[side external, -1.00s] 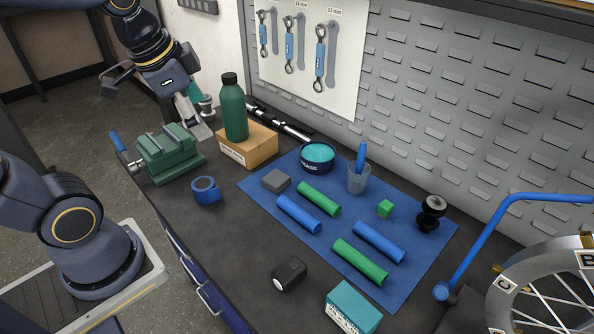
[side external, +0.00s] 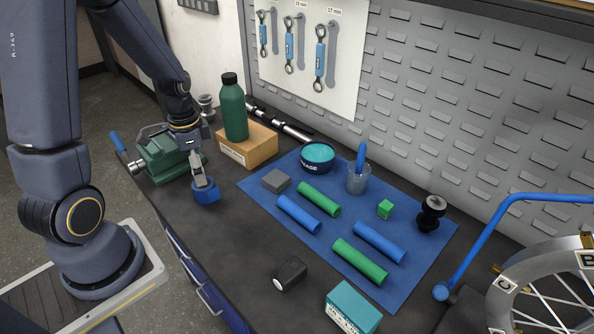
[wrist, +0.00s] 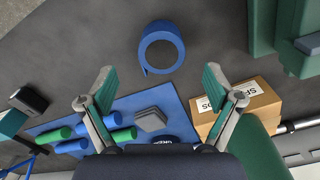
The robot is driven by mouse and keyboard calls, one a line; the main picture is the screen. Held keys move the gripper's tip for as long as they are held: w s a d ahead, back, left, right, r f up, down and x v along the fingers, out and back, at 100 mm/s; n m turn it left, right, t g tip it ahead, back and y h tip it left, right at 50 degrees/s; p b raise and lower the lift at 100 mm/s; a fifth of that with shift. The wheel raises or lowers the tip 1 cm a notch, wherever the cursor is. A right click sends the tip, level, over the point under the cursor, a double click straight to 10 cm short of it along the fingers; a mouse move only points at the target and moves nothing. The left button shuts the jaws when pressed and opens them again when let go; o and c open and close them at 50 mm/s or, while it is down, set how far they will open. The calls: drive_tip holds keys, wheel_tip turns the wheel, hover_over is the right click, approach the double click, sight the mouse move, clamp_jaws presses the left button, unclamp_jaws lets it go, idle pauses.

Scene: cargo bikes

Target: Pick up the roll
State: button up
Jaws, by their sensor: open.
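The roll is a blue ring of tape (side external: 206,193) on the dark bench, left of the blue mat in the side external view. In the wrist view the roll (wrist: 161,47) lies ahead of the fingertips, roughly centred between them, with its round opening showing. My gripper (wrist: 159,82) is open and empty, its two fingers spread wide apart. In the side external view my gripper (side external: 200,178) is over the roll and hides part of its top. I cannot tell from that view whether a finger touches it.
A green vise (side external: 160,158) stands close behind the roll. A cardboard box (side external: 247,146) with a green bottle (side external: 234,108) is behind to the right. A blue mat (side external: 262,188) holds several blue and green cylinders and a grey block (side external: 276,181). Bare bench lies in front.

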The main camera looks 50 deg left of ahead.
sight(204, 187)
wheel_tip(204, 187, down, 7)
drive_tip(key=shift+w+r, duration=0.1)
idle(0.3)
drive_tip(key=shift+c, duration=0.2)
drive_tip(key=c, duration=1.2)
